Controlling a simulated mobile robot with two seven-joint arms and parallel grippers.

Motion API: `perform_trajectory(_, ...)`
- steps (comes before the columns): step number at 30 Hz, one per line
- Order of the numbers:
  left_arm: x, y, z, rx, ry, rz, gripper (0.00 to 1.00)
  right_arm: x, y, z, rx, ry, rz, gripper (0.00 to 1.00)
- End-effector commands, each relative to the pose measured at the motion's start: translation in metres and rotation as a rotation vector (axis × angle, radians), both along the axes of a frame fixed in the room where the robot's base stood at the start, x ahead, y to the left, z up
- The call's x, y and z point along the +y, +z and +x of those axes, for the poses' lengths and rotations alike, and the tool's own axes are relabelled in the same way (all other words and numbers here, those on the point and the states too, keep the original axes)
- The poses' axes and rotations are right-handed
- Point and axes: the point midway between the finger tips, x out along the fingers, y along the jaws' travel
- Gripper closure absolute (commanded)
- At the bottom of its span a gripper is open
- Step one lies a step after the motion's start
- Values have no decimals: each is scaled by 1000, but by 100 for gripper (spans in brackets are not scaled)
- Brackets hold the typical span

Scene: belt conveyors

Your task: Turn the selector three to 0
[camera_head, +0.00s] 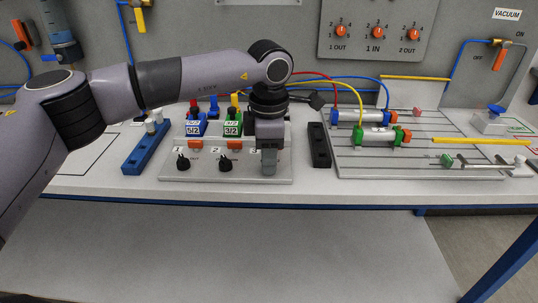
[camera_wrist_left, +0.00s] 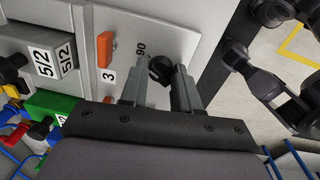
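Selector three is a black knob (camera_wrist_left: 160,69) on the grey panel, beside a label "3" (camera_wrist_left: 108,76) and a mark that looks like "90" (camera_wrist_left: 141,49). In the head view my left gripper (camera_head: 268,170) hides this knob and points down at the right end of the selector panel (camera_head: 210,174). In the left wrist view my left gripper (camera_wrist_left: 160,82) is open, with one finger on each side of the knob. Whether the fingers touch it is unclear. Selectors one (camera_head: 183,162) and two (camera_head: 225,163) are black knobs to the left. My right gripper is not in view.
A black bar (camera_head: 319,146) stands just right of the panel. Cylinders (camera_head: 375,137) lie on a grooved plate further right. A blue block (camera_head: 146,148) is left.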

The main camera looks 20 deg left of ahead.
Motion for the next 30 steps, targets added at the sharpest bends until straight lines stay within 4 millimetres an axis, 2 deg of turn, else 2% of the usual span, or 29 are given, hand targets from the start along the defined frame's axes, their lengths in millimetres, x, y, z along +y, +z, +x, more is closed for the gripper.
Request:
perform_trajectory(2,0,0,-1,2,-1,0,99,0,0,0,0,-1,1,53)
perform_trajectory(14,-1,0,-1,3,61,0,99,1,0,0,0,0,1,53)
perform_trajectory(20,-1,0,-1,4,190,-1,99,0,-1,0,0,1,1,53)
perform_trajectory(30,-2,0,0,4,505,0,99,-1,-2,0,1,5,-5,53)
